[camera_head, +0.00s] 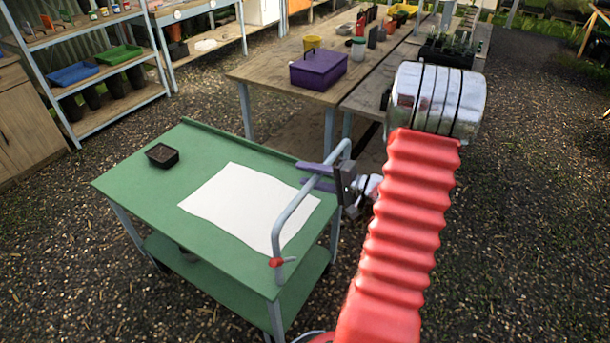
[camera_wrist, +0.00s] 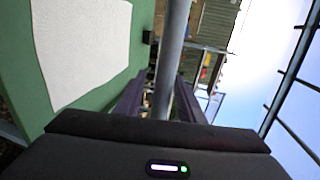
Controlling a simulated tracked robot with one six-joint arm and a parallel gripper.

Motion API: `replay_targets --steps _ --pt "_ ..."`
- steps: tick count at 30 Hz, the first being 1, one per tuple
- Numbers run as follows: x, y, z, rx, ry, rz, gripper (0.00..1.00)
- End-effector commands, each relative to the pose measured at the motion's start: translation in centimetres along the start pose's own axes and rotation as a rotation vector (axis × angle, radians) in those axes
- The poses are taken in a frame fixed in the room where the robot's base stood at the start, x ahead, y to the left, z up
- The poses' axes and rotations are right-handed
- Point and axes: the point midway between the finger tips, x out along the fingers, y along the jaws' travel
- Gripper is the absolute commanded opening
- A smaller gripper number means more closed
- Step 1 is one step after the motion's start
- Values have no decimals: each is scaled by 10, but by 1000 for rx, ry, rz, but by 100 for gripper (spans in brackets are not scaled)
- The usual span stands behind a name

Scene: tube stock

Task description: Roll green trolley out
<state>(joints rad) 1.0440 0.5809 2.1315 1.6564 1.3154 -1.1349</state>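The green trolley (camera_head: 150,195) stands on the gravel at left of centre, with a green top and a lower shelf (camera_head: 215,275). Its grey tubular handle (camera_head: 297,212) rises along the right end, with a red collar near its front foot. My gripper (camera_head: 308,177) is at the handle's upper rear part, its purple fingers pointing left over the trolley. In the wrist view the handle (camera_wrist: 170,60) runs between the two fingers (camera_wrist: 158,92). The fingers look spread, with a gap beside the bar; I cannot tell whether one touches it.
A white sheet (camera_head: 245,205) and a small dark tray (camera_head: 162,155) lie on the trolley top. A wooden bench (camera_head: 265,75) with a purple box (camera_head: 318,69) stands close behind. Shelving (camera_head: 95,75) is at the back left. Gravel in front and at right is clear.

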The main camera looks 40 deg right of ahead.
Motion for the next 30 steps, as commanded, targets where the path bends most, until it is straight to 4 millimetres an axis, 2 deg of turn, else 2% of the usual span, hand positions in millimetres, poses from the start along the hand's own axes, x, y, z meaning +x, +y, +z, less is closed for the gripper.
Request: replay_targets --steps 4,12,27,30 --pt "7 0 0 0 -1 0 35" --pt "8 0 0 0 0 0 35" --pt "8 1 0 1 0 1 0" --pt "8 1 0 2 0 2 0"
